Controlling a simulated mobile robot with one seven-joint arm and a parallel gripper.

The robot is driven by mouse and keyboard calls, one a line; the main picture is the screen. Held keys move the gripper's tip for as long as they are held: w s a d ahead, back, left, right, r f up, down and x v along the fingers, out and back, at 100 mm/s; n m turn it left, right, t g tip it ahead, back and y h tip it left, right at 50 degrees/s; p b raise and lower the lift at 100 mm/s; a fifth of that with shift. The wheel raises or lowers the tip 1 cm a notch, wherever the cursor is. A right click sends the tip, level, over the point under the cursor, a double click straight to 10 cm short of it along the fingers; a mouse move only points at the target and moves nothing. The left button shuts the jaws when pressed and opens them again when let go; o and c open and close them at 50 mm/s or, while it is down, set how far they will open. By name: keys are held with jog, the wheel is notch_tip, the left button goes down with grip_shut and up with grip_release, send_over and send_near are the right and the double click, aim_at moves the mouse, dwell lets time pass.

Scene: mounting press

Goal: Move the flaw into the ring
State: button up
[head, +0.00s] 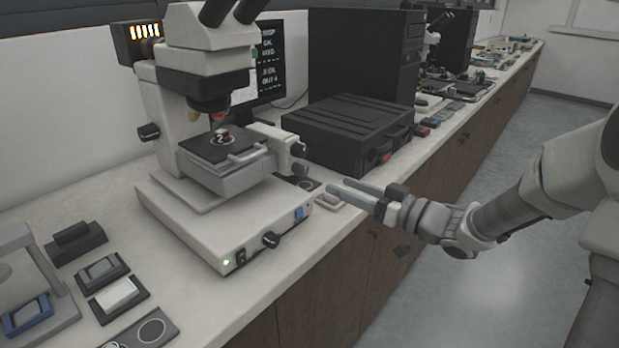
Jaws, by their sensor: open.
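A white microscope (205,150) stands on the counter with a dark square stage plate (190,150). On the plate sits a small round sample (222,137) with red, dark and white parts, below the objective. A pale ring shape seems to surround it, but it is too small to be sure. I cannot make out a flaw. The stage has a light handle at its front and dark knobs (299,160) at its right side. My gripper (338,187) is open and appears empty, its fingers pointing left, right of the microscope base near the counter's front edge.
A black case (345,130) and a dark computer tower (362,60) stand right of the microscope. A dark monitor (268,60) is behind it. Small trays (112,296) and a plate with circles (140,333) lie at lower left. The floor in front is clear.

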aim_at(306, 171)
jog(key=b+x, duration=0.2)
jog(key=x, duration=0.7)
jog(key=shift+w+a, duration=0.2)
jog(key=shift+a, duration=0.15)
jog(key=shift+c, duration=0.3)
grip_shut()
